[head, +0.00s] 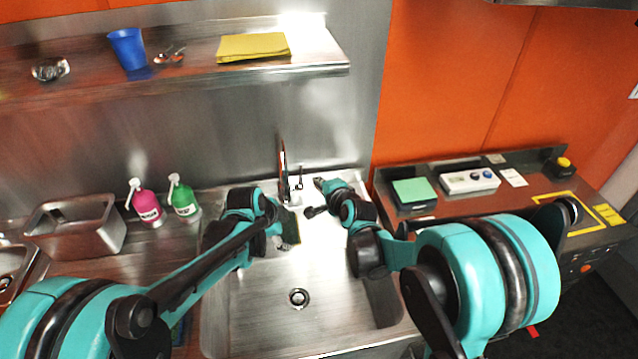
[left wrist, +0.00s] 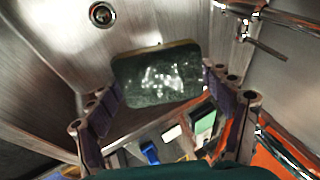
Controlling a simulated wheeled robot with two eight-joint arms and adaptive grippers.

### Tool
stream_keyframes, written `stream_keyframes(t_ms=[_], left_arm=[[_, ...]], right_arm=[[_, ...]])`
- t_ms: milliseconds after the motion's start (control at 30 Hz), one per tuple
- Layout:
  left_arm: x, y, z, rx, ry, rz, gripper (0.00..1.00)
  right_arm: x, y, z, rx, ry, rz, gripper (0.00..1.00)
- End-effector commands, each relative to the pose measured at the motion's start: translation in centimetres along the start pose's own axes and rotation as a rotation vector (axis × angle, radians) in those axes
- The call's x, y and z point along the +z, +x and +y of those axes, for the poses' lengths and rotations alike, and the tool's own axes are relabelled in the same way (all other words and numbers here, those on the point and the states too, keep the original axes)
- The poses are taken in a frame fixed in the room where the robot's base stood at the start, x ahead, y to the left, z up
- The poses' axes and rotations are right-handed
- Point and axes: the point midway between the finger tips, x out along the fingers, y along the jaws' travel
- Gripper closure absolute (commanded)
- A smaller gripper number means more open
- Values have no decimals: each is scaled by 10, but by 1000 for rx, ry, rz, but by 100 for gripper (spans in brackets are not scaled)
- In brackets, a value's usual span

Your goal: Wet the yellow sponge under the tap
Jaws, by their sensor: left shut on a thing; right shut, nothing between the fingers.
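The yellow sponge (left wrist: 157,78) is between the fingers of my left gripper (head: 284,226), which is shut on it. In the left wrist view its dark green face, with bright glints, and a thin yellow edge show. In the head view the sponge (head: 291,232) is partly hidden by the gripper, over the back of the sink (head: 290,325). The tap (head: 283,170) rises at the sink's back edge, just beyond the sponge. My right gripper (head: 314,197) is shut and empty, just right of the tap and its lever. I cannot tell if water is running.
The drain (head: 298,298) is in the sink floor. A pink bottle (head: 146,204), a green bottle (head: 183,200) and a steel bin (head: 75,228) stand left of the sink. A shelf (head: 180,82) hangs above. A counter with a green block (head: 411,192) lies right.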

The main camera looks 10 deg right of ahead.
Motion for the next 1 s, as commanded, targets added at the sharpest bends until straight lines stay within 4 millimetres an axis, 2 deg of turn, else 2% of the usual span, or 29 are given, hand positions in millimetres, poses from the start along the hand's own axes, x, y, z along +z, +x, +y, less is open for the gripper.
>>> stream_keyframes(t_ms=[700, 1000], left_arm=[[28, -29, 44, 0, -1, 0, 43], [30, -30, 47, 0, 0, 0, 43]], right_arm=[[0, -1, -2, 0, 0, 0, 100], [0, -1, -2, 0, 0, 0, 100]])
